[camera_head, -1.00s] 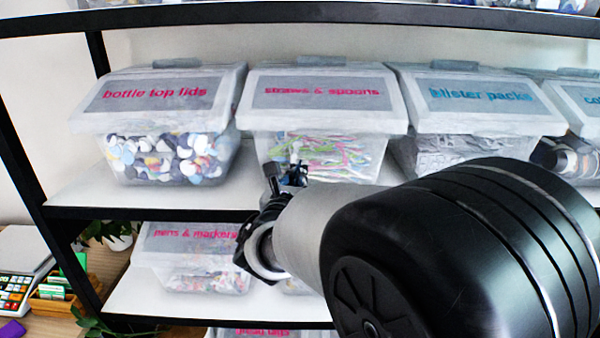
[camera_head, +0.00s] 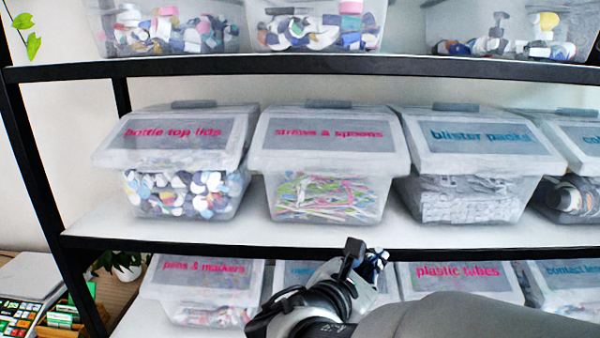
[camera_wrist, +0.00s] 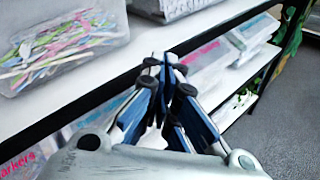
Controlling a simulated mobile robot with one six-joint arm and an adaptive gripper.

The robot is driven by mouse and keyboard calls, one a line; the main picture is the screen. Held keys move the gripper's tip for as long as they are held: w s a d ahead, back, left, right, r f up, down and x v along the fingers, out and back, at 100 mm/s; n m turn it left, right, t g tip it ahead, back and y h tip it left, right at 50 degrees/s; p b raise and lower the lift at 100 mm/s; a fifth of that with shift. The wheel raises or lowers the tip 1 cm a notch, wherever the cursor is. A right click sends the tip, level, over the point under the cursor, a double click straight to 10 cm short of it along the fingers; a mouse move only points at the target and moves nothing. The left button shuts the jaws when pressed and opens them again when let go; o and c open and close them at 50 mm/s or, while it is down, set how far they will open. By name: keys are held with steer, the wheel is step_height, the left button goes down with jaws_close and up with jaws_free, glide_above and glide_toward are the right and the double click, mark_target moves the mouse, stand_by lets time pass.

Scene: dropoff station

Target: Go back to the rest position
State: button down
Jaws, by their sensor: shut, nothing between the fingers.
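My gripper (camera_head: 376,258) is in front of the black edge of the middle shelf, below the bin of straws and spoons (camera_head: 325,190). In the wrist view its blue and black fingers (camera_wrist: 163,66) meet at the tips, with nothing held between them. The straws bin also shows at the upper left of the wrist view (camera_wrist: 60,45). My arm reaches in from the bottom right of the head view and hides parts of the lower bins.
The middle shelf (camera_head: 250,232) also holds bins of bottle top lids (camera_head: 180,190) and blister packs (camera_head: 470,195). Below are bins of pens & markers (camera_head: 205,285) and plastic tubes (camera_head: 455,278). A calculator-like device (camera_head: 25,300) and plant (camera_head: 125,265) are at left. Grey floor (camera_wrist: 285,130) is open at right.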

steer(key=s+d+f+m+g, duration=0.3)
steer(key=s+d+m+g, duration=0.15)
steer(key=s+m, duration=0.2)
steer(key=s+d+f+m+g, duration=0.2)
steer(key=s+d+m+g, duration=0.1)
steer(key=s+d+m, duration=0.3)
steer(key=s+a+f+m+y, duration=0.3)
steer(key=s+a+m+y, duration=0.6)
steer(key=s+m, duration=0.2)
steer(key=shift+m, duration=0.45)
